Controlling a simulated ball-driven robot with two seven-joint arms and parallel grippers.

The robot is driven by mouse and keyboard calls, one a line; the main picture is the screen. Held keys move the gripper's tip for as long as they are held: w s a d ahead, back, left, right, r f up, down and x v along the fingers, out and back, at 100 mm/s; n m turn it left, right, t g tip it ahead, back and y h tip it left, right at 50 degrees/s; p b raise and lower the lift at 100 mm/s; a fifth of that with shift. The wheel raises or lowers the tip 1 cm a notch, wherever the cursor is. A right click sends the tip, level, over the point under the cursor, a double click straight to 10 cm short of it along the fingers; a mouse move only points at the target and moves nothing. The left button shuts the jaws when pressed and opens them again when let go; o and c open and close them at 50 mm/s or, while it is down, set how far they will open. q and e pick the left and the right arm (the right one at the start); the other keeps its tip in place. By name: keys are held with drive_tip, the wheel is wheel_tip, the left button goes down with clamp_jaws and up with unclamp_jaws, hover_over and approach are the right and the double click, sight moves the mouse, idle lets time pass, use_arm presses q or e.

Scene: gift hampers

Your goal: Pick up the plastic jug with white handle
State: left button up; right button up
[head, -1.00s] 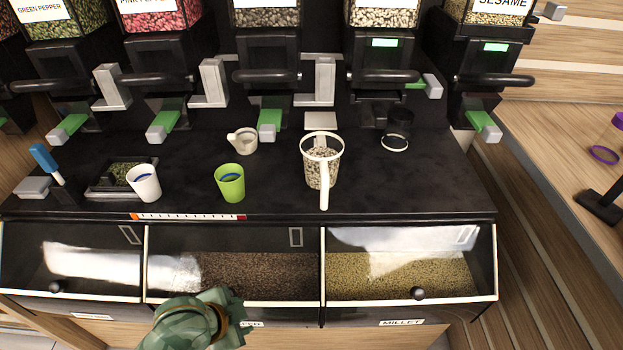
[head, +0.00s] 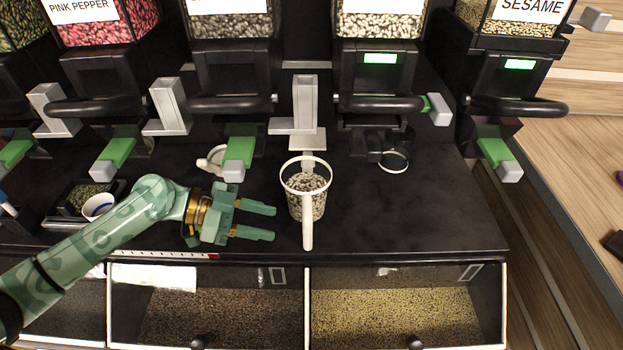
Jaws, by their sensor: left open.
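The clear plastic jug with the white handle (head: 308,228) stands upright on the black counter, with pale speckled beans inside. It has a white rim, and its handle points toward me. My left gripper (head: 274,222) is open and empty, just left of the jug. Its fingers point right toward the jug's side, with a small gap between them and the jug. My right gripper is not in view.
A small cream cup (head: 212,160) sits behind my left gripper. A white cup (head: 98,206) is partly hidden by my left arm. A dark clear container with a white ring (head: 393,162) stands at the back right. Dispensers line the back. The counter (head: 430,215) right of the jug is clear.

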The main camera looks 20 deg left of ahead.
sight(307, 205)
use_arm(q)
drive_tip(key=x, duration=0.6)
drive_tip(key=shift+r, duration=0.1)
drive_tip(key=shift+d, duration=0.25)
drive_tip(key=x, duration=0.5)
drive_tip(key=shift+d, duration=0.1)
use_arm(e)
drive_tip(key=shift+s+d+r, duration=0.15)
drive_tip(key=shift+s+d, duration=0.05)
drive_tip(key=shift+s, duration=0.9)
use_arm(q)
clamp_jaws()
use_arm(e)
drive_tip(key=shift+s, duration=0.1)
